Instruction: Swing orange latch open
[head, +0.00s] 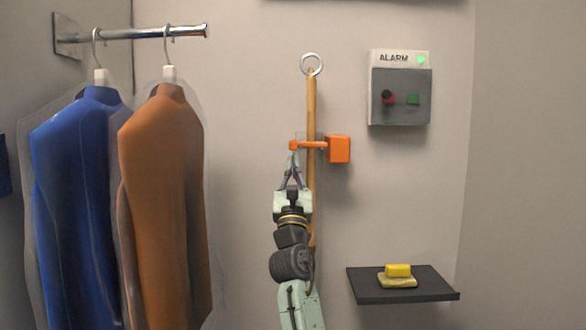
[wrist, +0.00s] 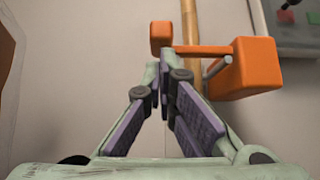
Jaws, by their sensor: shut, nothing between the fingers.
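The orange latch (head: 315,145) is on the wall, with a block (head: 338,149) at its right and a thin bar that crosses in front of a wooden pole (head: 311,105) to a small knob (head: 293,146) at its left end. The pole stands upright behind the bar, with a metal ring at its top. My gripper (head: 293,156) is shut and empty, its tips just below the knob end. In the wrist view the fingertips (wrist: 165,55) meet just below the bar (wrist: 205,50) and knob (wrist: 161,35); I cannot tell whether they touch.
A blue garment (head: 80,190) and a brown garment (head: 165,200) hang in clear covers from a rail (head: 150,32) at the left. An alarm box (head: 400,112) is on the wall at the upper right. A dark shelf (head: 430,287) with a yellow object (head: 398,271) is below it.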

